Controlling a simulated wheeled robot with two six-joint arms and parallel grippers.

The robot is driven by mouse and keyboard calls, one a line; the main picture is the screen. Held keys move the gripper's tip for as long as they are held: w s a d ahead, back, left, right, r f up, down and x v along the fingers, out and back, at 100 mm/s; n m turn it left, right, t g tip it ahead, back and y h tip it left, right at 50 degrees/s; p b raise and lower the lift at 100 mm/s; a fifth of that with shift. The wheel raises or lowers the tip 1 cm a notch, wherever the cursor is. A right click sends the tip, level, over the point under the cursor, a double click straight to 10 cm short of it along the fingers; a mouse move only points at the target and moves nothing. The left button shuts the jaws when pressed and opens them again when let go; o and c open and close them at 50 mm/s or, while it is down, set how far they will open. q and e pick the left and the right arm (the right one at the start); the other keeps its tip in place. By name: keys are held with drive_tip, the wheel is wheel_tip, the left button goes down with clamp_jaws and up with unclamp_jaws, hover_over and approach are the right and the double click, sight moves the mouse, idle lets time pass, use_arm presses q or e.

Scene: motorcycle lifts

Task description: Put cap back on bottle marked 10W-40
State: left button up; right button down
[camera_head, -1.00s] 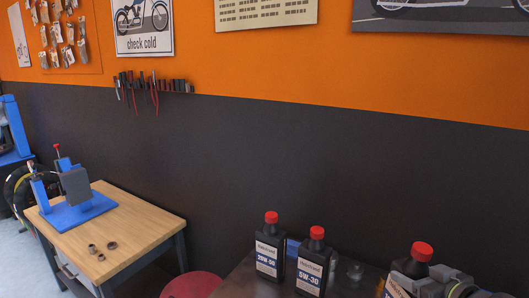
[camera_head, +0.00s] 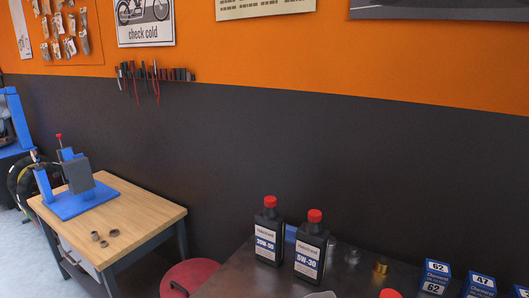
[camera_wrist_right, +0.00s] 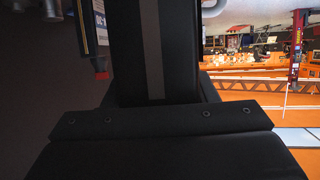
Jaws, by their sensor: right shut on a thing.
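Two black oil bottles with red caps stand upright on the dark table in the head view: one marked 20W-50 (camera_head: 268,232) and one marked 5W-30 (camera_head: 311,247). A red cap (camera_head: 390,294) just shows at the bottom edge; what is under it is cut off. No 10W-40 label can be read. My right gripper (camera_wrist_right: 160,120) fills the lower part of the right wrist view, shut on a large black body with a grey stripe (camera_wrist_right: 153,45), apparently a black bottle. Its fingertips are hidden. My left gripper is out of view.
A brass fitting (camera_head: 381,268) and blue-white boxes (camera_head: 436,279) stand on the dark table (camera_head: 345,277). A clear, glassy item (camera_head: 352,256) is behind the 5W-30 bottle. A red stool (camera_head: 190,278) and a wooden bench (camera_head: 140,215) are at left.

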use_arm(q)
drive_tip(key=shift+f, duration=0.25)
use_arm(e)
drive_tip(key=s+a+n, duration=0.1)
drive_tip(key=s+a+g+y, duration=0.1)
drive_tip(key=s, duration=0.1)
drive_tip(key=shift+a+f+n+g, duration=0.1)
drive_tip(key=shift+a+n+g, duration=0.2)
drive_tip(key=shift+n, duration=0.1)
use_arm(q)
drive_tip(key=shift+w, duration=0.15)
use_arm(e)
drive_tip(key=shift+w, duration=0.15)
drive_tip(key=s+a+r+n+g+y, duration=0.2)
drive_tip(key=s+a+n+g, duration=0.1)
drive_tip(key=a+n+g, duration=0.4)
drive_tip(key=shift+a+n+g+y, duration=0.15)
drive_tip(key=shift+n+g+y, duration=0.3)
drive_tip(key=shift+g, duration=0.55)
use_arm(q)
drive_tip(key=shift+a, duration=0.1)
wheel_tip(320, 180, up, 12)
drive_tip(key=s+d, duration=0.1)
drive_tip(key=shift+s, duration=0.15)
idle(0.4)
